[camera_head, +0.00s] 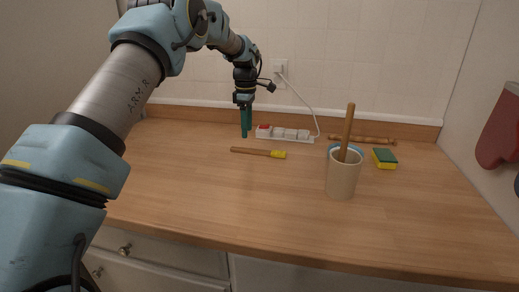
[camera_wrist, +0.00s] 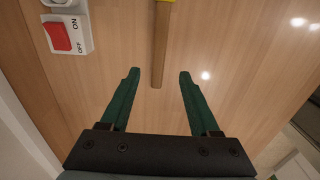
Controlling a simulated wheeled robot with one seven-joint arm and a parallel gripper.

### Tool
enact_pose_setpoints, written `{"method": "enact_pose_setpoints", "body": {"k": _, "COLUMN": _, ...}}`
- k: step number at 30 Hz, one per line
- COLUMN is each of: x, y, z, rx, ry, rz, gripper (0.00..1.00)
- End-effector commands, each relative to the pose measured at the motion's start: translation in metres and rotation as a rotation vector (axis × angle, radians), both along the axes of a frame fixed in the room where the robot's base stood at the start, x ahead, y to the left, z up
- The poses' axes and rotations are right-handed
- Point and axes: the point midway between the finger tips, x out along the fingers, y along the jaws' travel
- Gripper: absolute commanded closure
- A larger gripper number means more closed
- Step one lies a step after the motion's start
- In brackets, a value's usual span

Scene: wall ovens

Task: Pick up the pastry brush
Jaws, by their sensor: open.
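The pastry brush (camera_head: 259,152) lies flat on the wooden counter, with a wooden handle and a yellow head at its right end in the head view. In the wrist view its handle (camera_wrist: 160,45) points down between the fingers, and only a sliver of the yellow head shows at the top edge. My gripper (camera_head: 246,136) points down above the counter, behind the handle in the head view. In the wrist view my gripper (camera_wrist: 158,74) is open and empty, with the handle's end midway between the green fingertips.
A power strip (camera_head: 290,134) with a red switch lies behind the brush, its cord running to a wall socket (camera_head: 280,67). The front left counter is clear.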

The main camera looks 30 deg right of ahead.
Motion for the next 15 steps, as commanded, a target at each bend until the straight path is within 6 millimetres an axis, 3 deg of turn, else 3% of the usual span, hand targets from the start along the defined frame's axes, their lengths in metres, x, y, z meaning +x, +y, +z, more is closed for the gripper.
{"method": "enact_pose_setpoints", "body": {"k": 9, "x": -0.001, "y": -0.001, "z": -0.026, "rx": 0.001, "ry": 0.002, "rz": -0.002, "gripper": 0.38}}
{"method": "enact_pose_setpoints", "body": {"k": 15, "x": -0.002, "y": -0.005, "z": -0.054, "rx": 0.001, "ry": 0.003, "rz": -0.002, "gripper": 0.38}}
